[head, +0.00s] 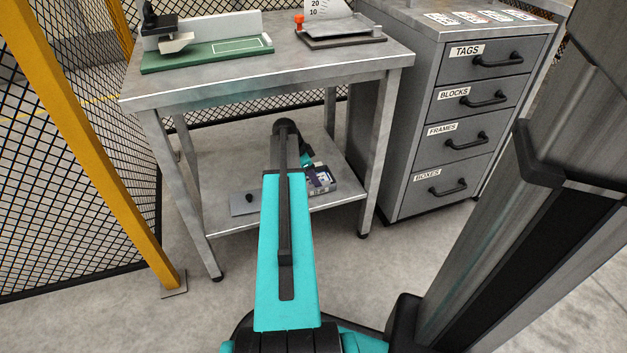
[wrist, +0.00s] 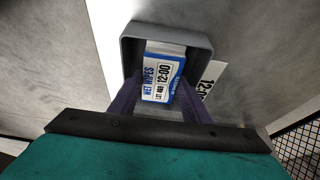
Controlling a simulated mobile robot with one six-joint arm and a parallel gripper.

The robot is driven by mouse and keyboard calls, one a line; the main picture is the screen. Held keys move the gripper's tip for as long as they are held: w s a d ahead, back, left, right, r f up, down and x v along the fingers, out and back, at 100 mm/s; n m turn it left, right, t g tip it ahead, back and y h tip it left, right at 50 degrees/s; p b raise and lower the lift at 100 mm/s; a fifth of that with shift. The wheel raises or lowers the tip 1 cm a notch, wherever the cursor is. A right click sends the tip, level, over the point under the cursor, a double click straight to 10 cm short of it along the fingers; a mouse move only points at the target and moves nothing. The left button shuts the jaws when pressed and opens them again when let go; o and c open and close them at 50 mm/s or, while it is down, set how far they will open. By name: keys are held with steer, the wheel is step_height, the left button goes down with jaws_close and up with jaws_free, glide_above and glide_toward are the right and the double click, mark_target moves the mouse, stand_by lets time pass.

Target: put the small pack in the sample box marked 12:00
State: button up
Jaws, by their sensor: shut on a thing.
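The small pack (wrist: 163,80) is white and blue and reads WET WIPES and 12:00 in the wrist view. My gripper (wrist: 161,92) is shut on it, with one dark purple finger on each side. The pack is within the outline of an open grey sample box (wrist: 165,32); whether it touches the floor of the box cannot be told. A white label (wrist: 208,82) ending in 12:00 is beside the box, partly hidden by a finger.
The lower shelf (head: 220,165) is under a metal table (head: 215,80) bearing a green-based device (head: 207,62) and a dial gauge (head: 335,30). A grey plate with a black knob (head: 245,205) lies left of my arm. A drawer cabinet (head: 470,110) stands right; mesh fencing stands left.

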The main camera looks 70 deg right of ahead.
steer(key=shift+f, duration=0.15)
steer(key=o, duration=0.9)
steer(key=shift+c, duration=0.2)
steer(key=p+v, duration=0.5)
steer(key=v, duration=0.7)
stand_by(0.4)
